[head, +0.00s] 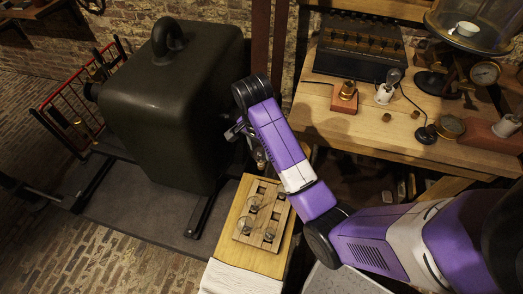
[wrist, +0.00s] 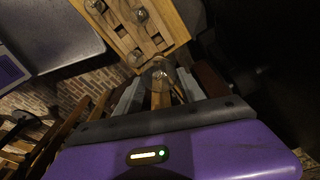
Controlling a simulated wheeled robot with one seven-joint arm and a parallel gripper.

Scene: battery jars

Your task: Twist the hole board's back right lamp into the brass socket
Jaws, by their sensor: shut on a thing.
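My gripper (wrist: 160,88) is shut on a clear glass lamp (wrist: 160,74), which shows between the fingers in the wrist view. In the head view my gripper (head: 258,150) hangs just behind the hole board (head: 243,236), partly hidden by my arm. The wooden hole board (wrist: 160,35) also shows at the top of the wrist view, with several glass lamps standing in it; the held lamp appears apart from it. A brass socket (head: 347,90) stands on a reddish block on the workbench, right of my arm in the head view.
The board lies on a yellow wooden stand (head: 225,228) with white cloth at its front. A large dark metal casing (head: 165,110) stands left of my gripper. The workbench (head: 340,125) also carries a white lamp holder (head: 385,94), a black switch box (head: 358,48) and a cable.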

